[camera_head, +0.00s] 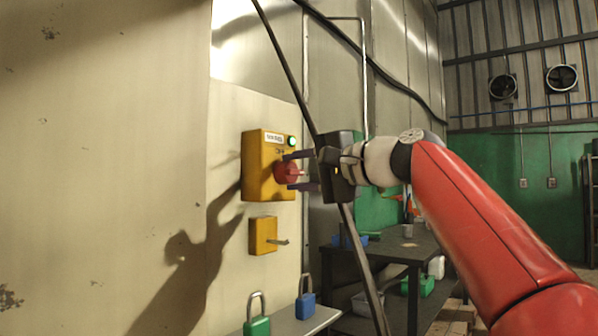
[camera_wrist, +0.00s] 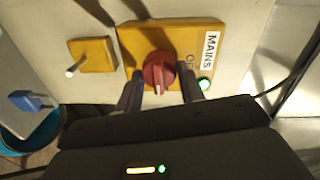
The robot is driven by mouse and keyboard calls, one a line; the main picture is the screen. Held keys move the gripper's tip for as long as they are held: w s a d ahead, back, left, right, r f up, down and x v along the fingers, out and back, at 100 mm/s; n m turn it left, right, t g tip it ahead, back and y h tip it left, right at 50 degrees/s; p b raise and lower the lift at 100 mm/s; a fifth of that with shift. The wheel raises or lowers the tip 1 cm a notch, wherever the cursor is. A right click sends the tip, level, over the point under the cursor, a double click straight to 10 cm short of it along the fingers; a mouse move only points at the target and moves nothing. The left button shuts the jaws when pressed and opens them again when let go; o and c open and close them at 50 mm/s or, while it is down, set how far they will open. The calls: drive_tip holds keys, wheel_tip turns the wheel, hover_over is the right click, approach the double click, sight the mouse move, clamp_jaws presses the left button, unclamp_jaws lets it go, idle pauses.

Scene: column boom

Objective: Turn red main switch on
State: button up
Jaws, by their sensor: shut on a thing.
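The red main switch (camera_head: 283,172) is a round knob with a raised handle on a yellow box (camera_head: 255,168) on the wall. In the wrist view the red knob (camera_wrist: 157,68) sits on the yellow box, its handle ridge pointing down the picture. My gripper (camera_head: 290,171) is at the knob, shut on it, with one dark finger on each side. The fingers also flank it in the wrist view (camera_wrist: 160,85). A "MAINS" label (camera_wrist: 211,50) and partly hidden lettering, seemingly "OFF", are on the box. A green lamp (camera_head: 292,141) is lit beside the knob.
A smaller yellow box with a lever (camera_head: 263,236) is below. A green padlock (camera_head: 257,326) and a blue padlock (camera_head: 305,308) are on a shelf (camera_head: 285,325). A dark table (camera_head: 400,252) stands behind. A dark slanting pole or cable (camera_head: 285,65) passes near my gripper.

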drive_tip(key=o, duration=1)
drive_tip(key=b+v, duration=0.2)
drive_tip(key=v, duration=0.5)
drive_tip(key=shift+s+d, duration=0.25)
drive_tip(key=shift+d, duration=0.1)
wheel_tip(320, 180, down, 21)
drive_tip(key=s+a+g+h, duration=0.2)
drive_tip(key=s+a+h, duration=0.1)
drive_tip(key=h, duration=0.5)
drive_tip(key=s+d+f+n+g+h, duration=0.1)
drive_tip(key=s+d+f, duration=0.3)
drive_tip(key=f, duration=0.6)
drive_tip(key=s+d+f+n+g+h, duration=0.1)
drive_tip(key=s+d+f+n+h, duration=0.1)
drive_tip(key=s+f, duration=0.6)
drive_tip(key=s+d+f+n+g+h, duration=0.1)
drive_tip(key=s+d+f, duration=0.4)
drive_tip(key=f, duration=0.7)
drive_tip(key=shift+s+d+n+h, duration=0.4)
drive_tip(key=shift+s+n+h, duration=0.4)
drive_tip(key=shift+s+h, duration=0.15)
